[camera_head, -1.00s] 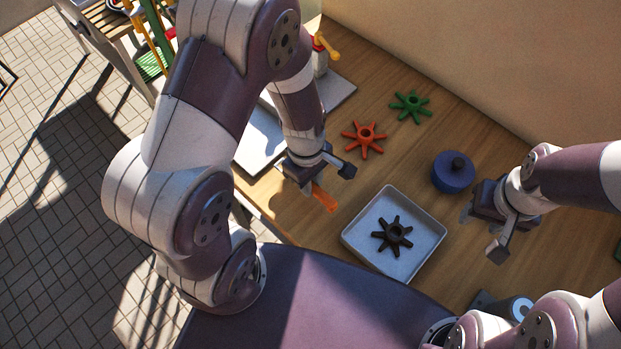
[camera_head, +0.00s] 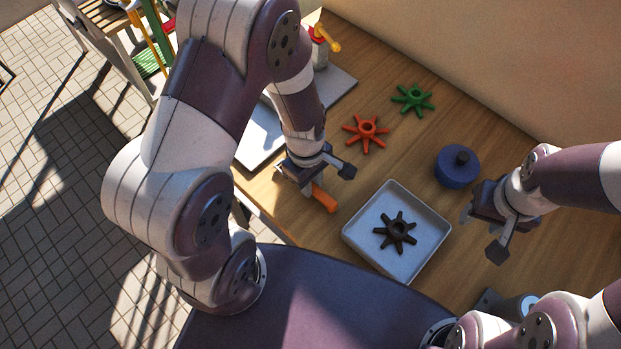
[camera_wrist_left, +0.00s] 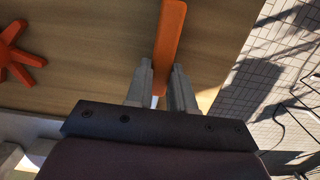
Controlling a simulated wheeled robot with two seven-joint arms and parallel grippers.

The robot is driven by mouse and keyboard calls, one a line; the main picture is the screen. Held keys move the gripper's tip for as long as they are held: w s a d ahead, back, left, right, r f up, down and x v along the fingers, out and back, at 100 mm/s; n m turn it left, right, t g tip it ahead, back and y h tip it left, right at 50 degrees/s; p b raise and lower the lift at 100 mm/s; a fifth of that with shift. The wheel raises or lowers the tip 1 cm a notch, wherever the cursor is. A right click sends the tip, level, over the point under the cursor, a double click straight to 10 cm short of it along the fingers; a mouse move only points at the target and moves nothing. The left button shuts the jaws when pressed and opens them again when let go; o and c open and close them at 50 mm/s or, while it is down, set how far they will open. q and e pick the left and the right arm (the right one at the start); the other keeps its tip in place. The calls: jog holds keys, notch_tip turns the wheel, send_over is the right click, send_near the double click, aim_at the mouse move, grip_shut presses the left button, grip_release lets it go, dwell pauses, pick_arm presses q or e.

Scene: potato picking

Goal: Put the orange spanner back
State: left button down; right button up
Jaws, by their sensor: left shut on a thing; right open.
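The orange spanner (camera_head: 325,200) is at the left part of the wooden table, near its front edge. My left gripper (camera_head: 306,188) is shut on it. In the left wrist view the orange handle (camera_wrist_left: 170,40) extends out from between the two fingertips (camera_wrist_left: 162,88); the rest of the spanner is hidden by the gripper. I cannot tell whether the spanner touches the table. My right gripper (camera_head: 484,232) is open and empty, to the right of the white tray and near the blue round pot.
A white tray (camera_head: 365,250) holds a dark star-shaped wheel (camera_head: 396,230). A red-orange wheel (camera_head: 366,132), a green wheel (camera_head: 412,98) and a blue pot (camera_head: 457,170) stand on the table (camera_head: 400,150). A grey board (camera_head: 340,84) lies at the back left.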

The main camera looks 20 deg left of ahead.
pick_arm(q)
jog(key=shift+f, duration=0.2)
jog(key=c, duration=0.9)
grip_release()
jog(key=r, duration=0.8)
jog(key=a+r, duration=0.1)
jog(key=r, duration=0.3)
jog(key=shift+w+r+p, duration=0.2)
jog(key=shift+r+p, duration=0.1)
jog(key=shift+p, duration=0.1)
